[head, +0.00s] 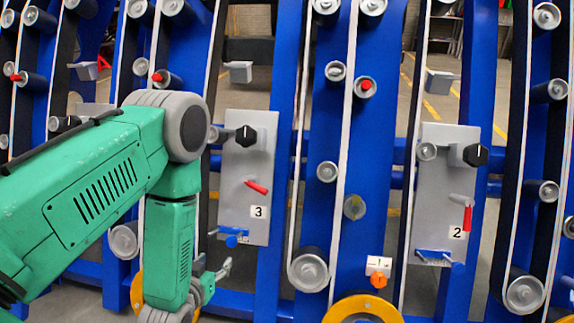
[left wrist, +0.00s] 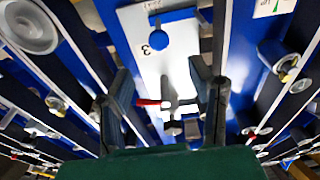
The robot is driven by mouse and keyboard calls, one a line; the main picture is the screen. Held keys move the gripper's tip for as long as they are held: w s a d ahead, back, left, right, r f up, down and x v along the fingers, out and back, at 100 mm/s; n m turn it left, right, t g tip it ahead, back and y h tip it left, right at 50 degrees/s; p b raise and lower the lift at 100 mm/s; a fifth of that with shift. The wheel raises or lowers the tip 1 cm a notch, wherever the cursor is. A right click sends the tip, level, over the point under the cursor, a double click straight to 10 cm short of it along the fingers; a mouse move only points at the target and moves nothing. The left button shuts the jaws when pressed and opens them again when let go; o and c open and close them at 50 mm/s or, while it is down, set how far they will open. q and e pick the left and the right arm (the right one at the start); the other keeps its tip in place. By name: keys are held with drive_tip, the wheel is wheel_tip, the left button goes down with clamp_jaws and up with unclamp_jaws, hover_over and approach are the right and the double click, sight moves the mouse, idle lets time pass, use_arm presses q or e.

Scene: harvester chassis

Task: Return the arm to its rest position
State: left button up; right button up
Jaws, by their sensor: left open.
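My left arm, green with grey joints, comes in from the left in the head view and bends down in front of the blue frame. Its gripper (head: 221,270) is low, near the bottom of the grey panel marked 3 (head: 232,185). In the left wrist view the two dark fingers of my left gripper (left wrist: 160,85) stand apart, with nothing held between them. Panel 3 (left wrist: 140,38) lies beyond the fingers, and its red lever (left wrist: 150,103) shows in the gap. Whether the fingers touch the panel, I cannot tell. My right gripper is not in view.
Panel 3 carries a black knob (head: 246,136) and a blue part (head: 232,236) at its foot. A second grey panel marked 2 (head: 447,200) stands to the right. Blue uprights (head: 284,130) with rollers and belts surround the arm. A yellow-rimmed wheel (head: 362,309) is at the bottom.

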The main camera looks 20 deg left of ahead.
use_arm(q)
drive_tip(key=s+d+f+m+g+h, duration=0.1)
drive_tip(key=s+d+f+g, duration=0.2)
drive_tip(key=s, duration=0.5)
drive_tip(key=s+d+f+m+g+h, duration=0.1)
drive_tip(key=s+d+g, duration=0.2)
drive_tip(key=s+g, duration=0.35)
drive_tip(key=s+d+f+m+g+h, duration=0.1)
drive_tip(key=s+d+f+g, duration=0.15)
drive_tip(key=s, duration=0.65)
wheel_tip(320, 180, up, 14)
drive_tip(key=p, duration=1.5)
drive_tip(key=shift+w+r, duration=0.25)
